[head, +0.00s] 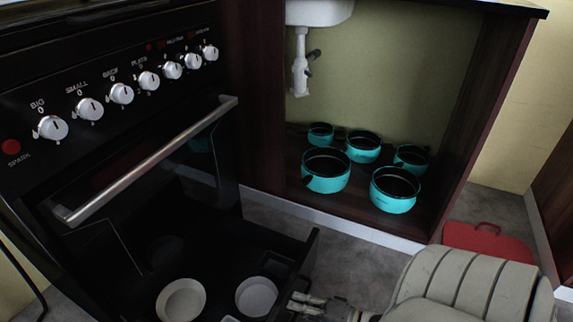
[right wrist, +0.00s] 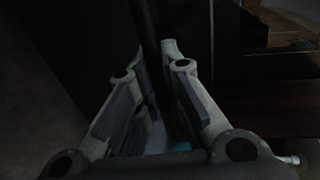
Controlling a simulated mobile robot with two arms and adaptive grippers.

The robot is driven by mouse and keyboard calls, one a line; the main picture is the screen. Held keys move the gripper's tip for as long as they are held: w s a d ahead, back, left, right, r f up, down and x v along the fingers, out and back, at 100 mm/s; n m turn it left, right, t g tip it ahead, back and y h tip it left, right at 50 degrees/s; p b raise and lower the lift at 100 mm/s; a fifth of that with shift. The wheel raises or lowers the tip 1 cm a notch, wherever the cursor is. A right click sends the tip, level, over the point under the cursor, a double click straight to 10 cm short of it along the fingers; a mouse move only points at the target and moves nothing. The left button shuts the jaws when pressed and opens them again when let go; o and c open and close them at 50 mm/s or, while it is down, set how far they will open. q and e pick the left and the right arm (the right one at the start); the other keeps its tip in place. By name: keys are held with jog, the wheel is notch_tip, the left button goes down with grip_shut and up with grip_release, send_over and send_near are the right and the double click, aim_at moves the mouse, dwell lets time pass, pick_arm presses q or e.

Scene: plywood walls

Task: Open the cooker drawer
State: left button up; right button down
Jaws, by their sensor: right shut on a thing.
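The black cooker (head: 110,110) stands on the left, with a silver oven handle and silver knobs. Its bottom drawer (head: 311,250) is pulled out, showing white dishes inside. My right gripper (head: 297,302) is at the drawer's front panel, at the bottom of the head view. In the right wrist view its two fingers (right wrist: 157,62) stand on either side of a thin dark edge, which looks like the drawer's front panel, and are shut on it. The wrist view is dark, so the exact contact is hard to see. My left gripper is not in view.
White round dishes (head: 181,300) lie in the drawer. An open cabinet to the right holds several turquoise pots (head: 326,171) under a white sink pipe (head: 300,65). A red object (head: 487,243) lies on the grey floor at right. Some floor (head: 270,218) shows between drawer and cabinet.

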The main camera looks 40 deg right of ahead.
jog(key=shift+s+d, duration=0.15)
jog(key=shift+s, duration=0.25)
jog(key=c, duration=1.8)
grip_release()
jog(key=v, duration=1.2)
